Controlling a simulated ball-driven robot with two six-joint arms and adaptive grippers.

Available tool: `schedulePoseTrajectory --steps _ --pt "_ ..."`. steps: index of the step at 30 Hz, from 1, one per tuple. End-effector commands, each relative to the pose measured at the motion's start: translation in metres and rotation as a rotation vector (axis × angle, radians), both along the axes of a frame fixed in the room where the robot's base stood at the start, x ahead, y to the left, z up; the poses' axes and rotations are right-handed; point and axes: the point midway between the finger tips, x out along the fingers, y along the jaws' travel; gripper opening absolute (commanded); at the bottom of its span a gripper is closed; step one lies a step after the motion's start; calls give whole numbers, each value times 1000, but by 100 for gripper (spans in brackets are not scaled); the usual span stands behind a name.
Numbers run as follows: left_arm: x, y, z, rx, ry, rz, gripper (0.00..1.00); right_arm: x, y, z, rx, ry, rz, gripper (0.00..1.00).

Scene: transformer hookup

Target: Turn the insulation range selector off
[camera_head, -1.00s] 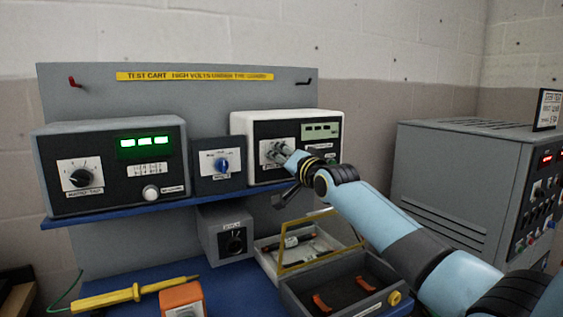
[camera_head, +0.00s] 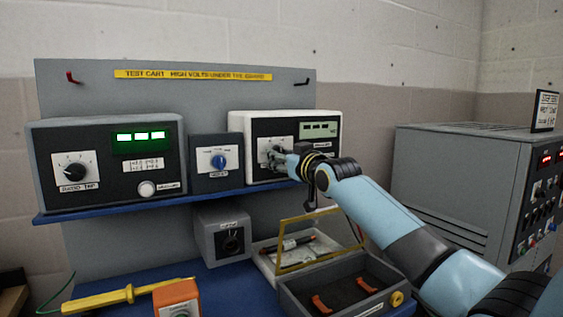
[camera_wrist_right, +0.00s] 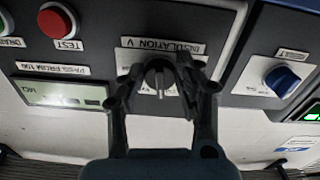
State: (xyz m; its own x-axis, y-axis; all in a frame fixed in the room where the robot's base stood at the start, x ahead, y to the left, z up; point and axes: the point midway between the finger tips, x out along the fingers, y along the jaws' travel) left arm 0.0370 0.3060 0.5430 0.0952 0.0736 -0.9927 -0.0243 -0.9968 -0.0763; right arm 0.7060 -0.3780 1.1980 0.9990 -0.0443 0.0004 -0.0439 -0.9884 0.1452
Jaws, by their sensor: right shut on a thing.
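The insulation range selector (camera_wrist_right: 160,72) is a dark knob on a white plate labelled "INSULATION V", upside down in the right wrist view. The knob sits between the fingertips of my right gripper (camera_wrist_right: 157,82), which is shut on it. A pale pointer on the knob points down in that view. In the head view, my right gripper (camera_head: 274,157) reaches the white-cased insulation tester (camera_head: 285,116) on the shelf and covers most of the knob. My left gripper is not in view.
A blue-knob box (camera_head: 204,167) stands just left of the tester. A grey meter (camera_head: 105,125) with a lit green display is farther left. In the wrist view, a red TEST button (camera_wrist_right: 57,20) is near the selector. An open-lidded tray (camera_head: 262,263) lies below my arm.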

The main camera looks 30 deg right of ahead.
Motion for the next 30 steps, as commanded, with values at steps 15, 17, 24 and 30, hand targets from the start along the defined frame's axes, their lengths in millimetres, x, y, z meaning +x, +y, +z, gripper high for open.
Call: schedulePoseTrajectory --steps 15,17,24,30 --pt "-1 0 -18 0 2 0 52 0 -3 -3 -489 28 1 1" --pt "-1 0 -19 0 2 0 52 0 -4 -3 -545 30 1 1" --pt "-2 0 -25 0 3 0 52 -1 -5 -2 -773 41 2 1" --pt "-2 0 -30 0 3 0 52 0 -5 0 -962 48 2 1"
